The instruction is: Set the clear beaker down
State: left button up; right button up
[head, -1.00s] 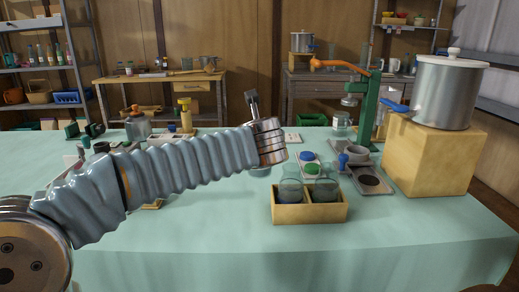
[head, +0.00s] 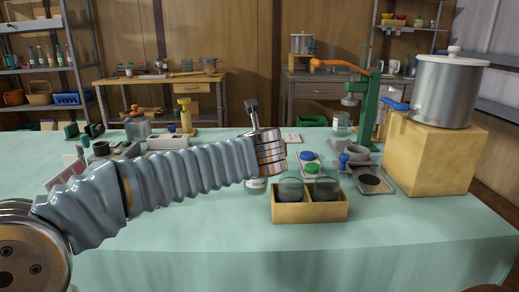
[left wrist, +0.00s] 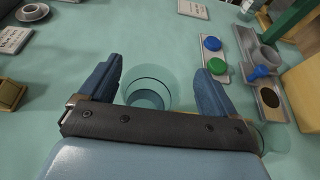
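The clear beaker (left wrist: 148,88) shows in the left wrist view between the two blue fingers of my left gripper (left wrist: 160,75). The fingers are apart, with a visible gap on the beaker's right side and little or none on its left. In the head view the lower part of the beaker (head: 256,185), with a pale marking, shows under my left gripper (head: 266,176). It appears upright on the green cloth, left of the wooden crate; its upper part is hidden by my wrist. My right gripper is not in view.
The two-compartment wooden crate (head: 310,212) holds a glass jar in each half. Behind it lie a tray with blue and green lids (head: 310,163) and a grey tray (head: 372,182). A big pot stands on a wooden block (head: 432,157) at right. Cloth in front is clear.

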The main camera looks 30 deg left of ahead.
pick_arm(q)
jog(key=shift+o, duration=0.6)
jog(key=r+p+v, duration=0.1)
jog(key=v, duration=1.1)
